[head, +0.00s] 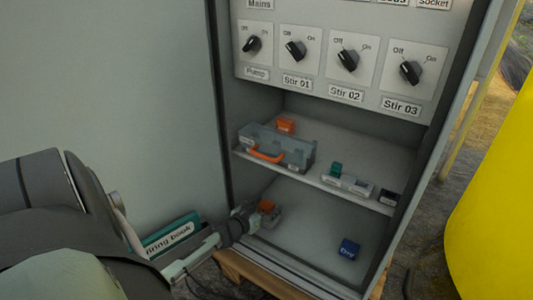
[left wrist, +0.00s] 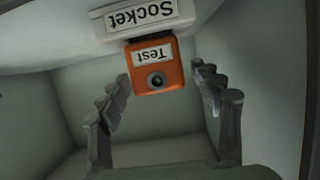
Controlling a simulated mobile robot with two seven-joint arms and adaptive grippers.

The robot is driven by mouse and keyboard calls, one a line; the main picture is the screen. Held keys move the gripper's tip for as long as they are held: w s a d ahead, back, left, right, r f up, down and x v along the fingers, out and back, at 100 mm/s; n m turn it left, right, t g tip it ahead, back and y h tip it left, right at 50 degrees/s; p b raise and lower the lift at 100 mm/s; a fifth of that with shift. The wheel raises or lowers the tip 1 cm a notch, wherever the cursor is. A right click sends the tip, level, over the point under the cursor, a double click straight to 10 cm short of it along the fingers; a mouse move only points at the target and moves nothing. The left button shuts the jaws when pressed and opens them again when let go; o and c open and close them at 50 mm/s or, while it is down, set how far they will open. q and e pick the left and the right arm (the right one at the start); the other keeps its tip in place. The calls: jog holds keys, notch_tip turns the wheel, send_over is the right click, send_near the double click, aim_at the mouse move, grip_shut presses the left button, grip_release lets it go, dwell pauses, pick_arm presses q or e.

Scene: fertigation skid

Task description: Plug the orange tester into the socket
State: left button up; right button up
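The orange tester (left wrist: 156,78), labelled "Test" with a dark round spot on its face, sits against the pale socket (left wrist: 190,14), labelled "Socket", in the left wrist view. It appears seated there, but the joint between them is hidden. In the head view the tester (head: 267,205) and the grey socket housing (head: 272,220) show at the left of the cabinet's lower compartment. My left gripper (head: 250,214) reaches in beside them. In the left wrist view its fingers (left wrist: 162,90) are spread on either side of the tester, with gaps and nothing held. My right gripper is out of view.
The shelf (head: 326,167) above carries a grey toolbox (head: 290,147) with an orange handle, another orange piece (head: 286,125) and small labelled blocks (head: 347,183). A blue block (head: 349,249) lies on the lower floor at the right. Cabinet walls stand close around my left gripper.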

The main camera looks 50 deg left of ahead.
pick_arm(q)
jog(key=v, duration=1.2)
dwell(0.6)
